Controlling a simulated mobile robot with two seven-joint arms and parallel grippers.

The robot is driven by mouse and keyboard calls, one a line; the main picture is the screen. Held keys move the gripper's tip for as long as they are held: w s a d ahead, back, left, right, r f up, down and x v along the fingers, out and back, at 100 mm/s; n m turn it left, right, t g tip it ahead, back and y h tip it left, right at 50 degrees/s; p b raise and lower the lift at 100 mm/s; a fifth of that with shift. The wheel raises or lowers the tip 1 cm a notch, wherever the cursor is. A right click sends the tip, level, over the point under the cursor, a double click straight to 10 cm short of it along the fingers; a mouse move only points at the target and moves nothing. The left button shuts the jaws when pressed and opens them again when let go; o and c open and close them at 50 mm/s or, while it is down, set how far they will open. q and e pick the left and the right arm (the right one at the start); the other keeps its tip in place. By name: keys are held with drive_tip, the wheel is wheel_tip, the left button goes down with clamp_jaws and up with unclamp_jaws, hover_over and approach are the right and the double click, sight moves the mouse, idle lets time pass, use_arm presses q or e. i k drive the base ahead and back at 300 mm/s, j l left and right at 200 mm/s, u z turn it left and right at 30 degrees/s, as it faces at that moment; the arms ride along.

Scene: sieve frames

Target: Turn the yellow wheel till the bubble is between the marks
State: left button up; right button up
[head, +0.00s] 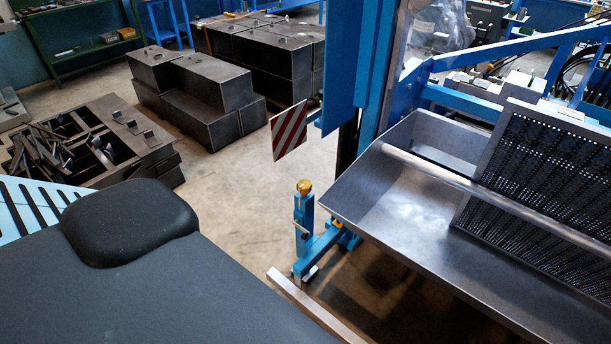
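A small yellow wheel or knob (304,186) sits on top of a short upright blue post (304,222) near the middle of the head view. The post stands at the end of a blue foot (318,250) of the machine, close to the floor. Another yellow part (346,238) shows on the same foot, partly hidden behind the tray's edge; I cannot tell what it is. No bubble or marks can be made out. Neither of my grippers is in view.
A steel tray (352,178) with a perforated sieve frame (545,150) overhangs right of the post. A red-and-white striped plate (289,132) hangs above it. A metal bar (312,305) lies in front. Dark steel blocks (205,85) stand behind; bare floor (235,190) is left of the post.

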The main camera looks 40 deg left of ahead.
sight(304, 186)
drive_tip(key=i+j, duration=0.15)
drive_tip(key=j, duration=0.25)
drive_tip(key=i+j, duration=0.1)
drive_tip(key=j, duration=0.3)
drive_tip(key=i+j, duration=0.15)
drive_tip(key=j, duration=0.25)
drive_tip(key=i+j, duration=0.1)
drive_tip(key=j, duration=0.3)
drive_tip(key=i+j, duration=0.15)
drive_tip(key=j, duration=0.25)
